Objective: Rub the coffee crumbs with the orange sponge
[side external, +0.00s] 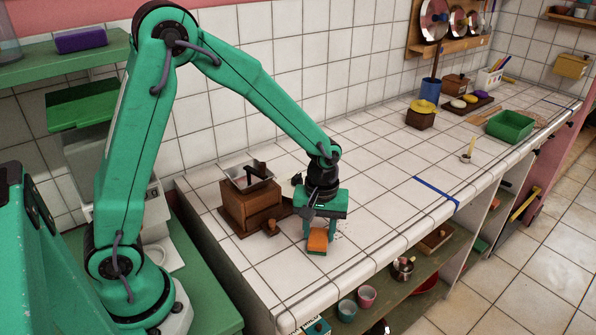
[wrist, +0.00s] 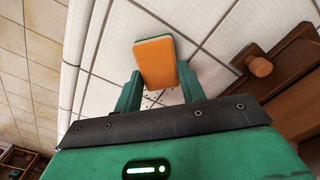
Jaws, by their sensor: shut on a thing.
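The orange sponge (side external: 317,241), with a green layer on one face, is held at the white tiled counter (side external: 290,270) near its front edge. My gripper (side external: 318,232) is shut on it from above, one finger on each side. In the wrist view the sponge (wrist: 157,62) sits between the two green fingers of my gripper (wrist: 158,88). Dark coffee crumbs (side external: 340,236) lie on the tiles just right of the gripper. A few crumbs (wrist: 148,96) also show below the sponge in the wrist view. I cannot tell whether the sponge touches the tiles.
A wooden coffee grinder (side external: 248,205) stands close left of my gripper; its knob (wrist: 260,66) shows in the wrist view. A blue tape strip (side external: 437,192) crosses the counter to the right. A green tray (side external: 510,125) lies farther right. The middle of the counter is mostly clear.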

